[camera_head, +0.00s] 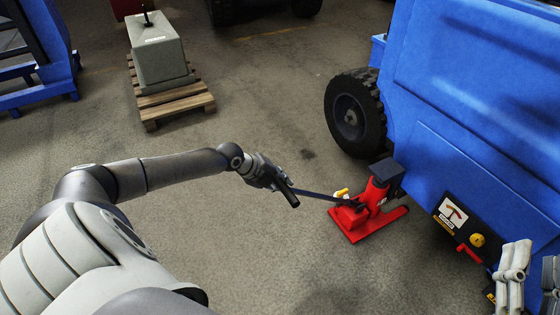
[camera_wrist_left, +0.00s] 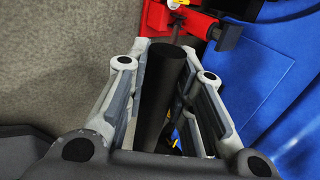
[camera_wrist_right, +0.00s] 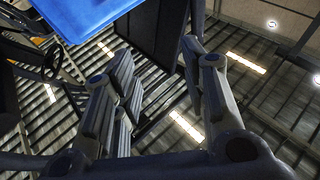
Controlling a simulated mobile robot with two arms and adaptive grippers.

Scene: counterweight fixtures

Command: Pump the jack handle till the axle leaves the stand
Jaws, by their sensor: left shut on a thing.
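The red jack (camera_head: 362,218) stands on the floor beside the blue machine (camera_head: 470,95), under a dark block (camera_head: 387,172) at its side. Its handle (camera_head: 318,195) slopes out to the left, with a black grip (camera_wrist_left: 165,95) at its end. My left gripper (camera_head: 280,183) is shut on that grip; in the left wrist view the fingers lie on both sides of it. My right gripper (camera_head: 530,275) is at the lower right edge of the head view, fingers apart and empty; the right wrist view shows it pointing upward. I cannot make out the axle or stand; the machine's body may hide them.
A black wheel (camera_head: 353,114) is on the machine behind the jack. A panel (camera_head: 464,222) with a gauge, yellow knob and red lever is on its near side. A grey weight (camera_head: 158,55) sits on a wooden pallet (camera_head: 180,107). The floor left of the jack is clear.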

